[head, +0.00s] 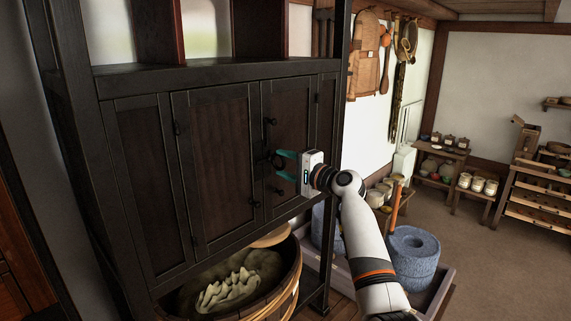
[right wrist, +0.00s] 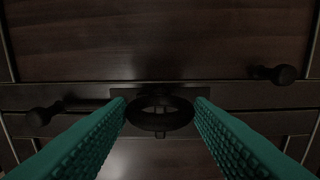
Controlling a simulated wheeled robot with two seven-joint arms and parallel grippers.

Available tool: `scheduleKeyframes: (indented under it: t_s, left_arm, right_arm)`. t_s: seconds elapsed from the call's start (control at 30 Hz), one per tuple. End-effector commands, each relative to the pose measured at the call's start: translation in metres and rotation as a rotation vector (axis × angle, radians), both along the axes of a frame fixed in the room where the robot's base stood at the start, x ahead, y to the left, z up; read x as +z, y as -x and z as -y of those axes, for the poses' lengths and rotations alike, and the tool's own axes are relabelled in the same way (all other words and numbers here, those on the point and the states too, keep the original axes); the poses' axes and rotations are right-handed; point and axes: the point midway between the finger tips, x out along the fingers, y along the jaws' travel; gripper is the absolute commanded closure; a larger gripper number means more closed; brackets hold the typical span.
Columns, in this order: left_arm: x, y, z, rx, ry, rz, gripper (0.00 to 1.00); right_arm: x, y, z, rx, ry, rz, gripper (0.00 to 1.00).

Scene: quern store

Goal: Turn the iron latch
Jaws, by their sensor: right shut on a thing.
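The iron latch (head: 269,160) is a dark ring piece at the seam between the two doors of a dark wooden cabinet (head: 215,165). In the right wrist view the ring of the latch (right wrist: 160,127) lies across the middle of the picture. My right gripper (head: 276,163) has teal fingers and reaches the latch from the right. In the right wrist view the fingers (right wrist: 160,112) are at both sides of the ring and shut on it. In the head view the fingers partly hide the latch. My left gripper is not in view.
Small dark knobs (right wrist: 285,74) stick out from the doors close to the latch. A wooden tub (head: 240,285) with pale contents stands under the cabinet. Blue-grey quern stones (head: 413,260) stand in a tray at the right. Shelves (head: 545,190) with jars and goods are farther back.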

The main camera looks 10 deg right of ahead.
Motion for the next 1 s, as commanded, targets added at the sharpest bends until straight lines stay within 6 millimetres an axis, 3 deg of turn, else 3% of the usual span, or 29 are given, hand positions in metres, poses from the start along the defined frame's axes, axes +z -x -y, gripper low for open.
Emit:
scheduleKeyframes:
  t_s: [0.27,0.3,0.43,0.77,1.0]
  left_arm:
    - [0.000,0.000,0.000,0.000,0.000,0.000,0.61]
    - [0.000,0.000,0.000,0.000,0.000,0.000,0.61]
    - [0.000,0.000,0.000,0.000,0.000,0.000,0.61]
    - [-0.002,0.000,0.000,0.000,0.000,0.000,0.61]
    - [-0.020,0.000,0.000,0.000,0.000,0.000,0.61]
  right_arm:
    - [-0.001,0.000,0.000,0.000,-0.005,-0.003,0.76]
    - [-0.001,0.000,0.000,0.000,-0.005,-0.003,0.49]
    - [-0.001,0.000,0.000,0.000,-0.004,-0.003,0.31]
    - [-0.001,0.002,0.002,0.000,-0.002,0.000,0.31]
    - [-0.005,0.026,0.019,-0.002,0.001,0.002,0.31]
